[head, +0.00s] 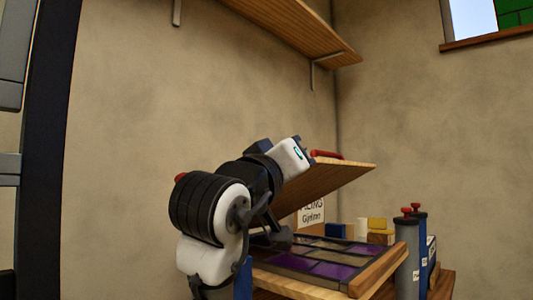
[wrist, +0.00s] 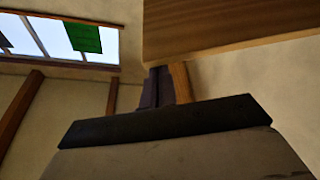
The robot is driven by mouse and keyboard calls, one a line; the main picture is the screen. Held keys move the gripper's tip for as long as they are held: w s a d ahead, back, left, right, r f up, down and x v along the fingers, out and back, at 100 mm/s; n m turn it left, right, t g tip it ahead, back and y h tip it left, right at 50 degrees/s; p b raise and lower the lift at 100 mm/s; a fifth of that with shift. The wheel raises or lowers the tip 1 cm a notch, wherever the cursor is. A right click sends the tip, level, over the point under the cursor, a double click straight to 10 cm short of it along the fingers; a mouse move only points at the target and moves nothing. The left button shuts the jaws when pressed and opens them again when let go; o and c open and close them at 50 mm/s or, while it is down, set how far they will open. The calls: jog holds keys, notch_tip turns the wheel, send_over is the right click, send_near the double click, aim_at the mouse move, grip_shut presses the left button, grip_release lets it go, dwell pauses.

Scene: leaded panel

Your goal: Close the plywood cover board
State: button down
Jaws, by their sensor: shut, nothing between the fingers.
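The plywood cover board (head: 335,178) is raised and tilted above the leaded panel (head: 315,262) in the head view. A red handle (head: 327,154) shows on its top. In the wrist view the board (wrist: 235,28) fills the upper right, its near edge across the picture. My gripper (wrist: 156,72) is shut and empty, its fingertips at the board's edge; I cannot tell whether they touch it. In the head view my arm reaches up to the board's left side, and the fingers are hidden there. The panel has dark lines and purple and grey panes.
The panel lies in a wooden frame (head: 378,270) on a bench. Two cylinders with red tops (head: 407,250) stand to its right. Yellow and wooden blocks (head: 376,228) and a lettered sign (head: 312,215) are behind. A wall shelf (head: 285,28) hangs above.

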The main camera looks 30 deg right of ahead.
jog(key=s+f+m+g+b, duration=0.1)
jog(key=f+m+b, duration=0.1)
jog(key=f, duration=0.4)
jog(key=s+d+f+m+g+h+b, duration=0.1)
jog(key=s+f+m+b, duration=0.1)
jog(key=f+b, duration=0.3)
jog(key=s+f+m+g+b, duration=0.1)
jog(key=f+m+b, duration=0.2)
jog(key=f, duration=0.5)
jog(key=shift+s+d+f+m+h+b, duration=0.3)
jog(key=shift+s+d+f+m+h, duration=0.1)
jog(key=shift+m, duration=0.1)
notch_tip(320, 180, up, 5)
jog(key=p, duration=0.5)
jog(key=b+v, duration=0.1)
jog(key=v, duration=0.9)
jog(key=shift+a+f, duration=0.2)
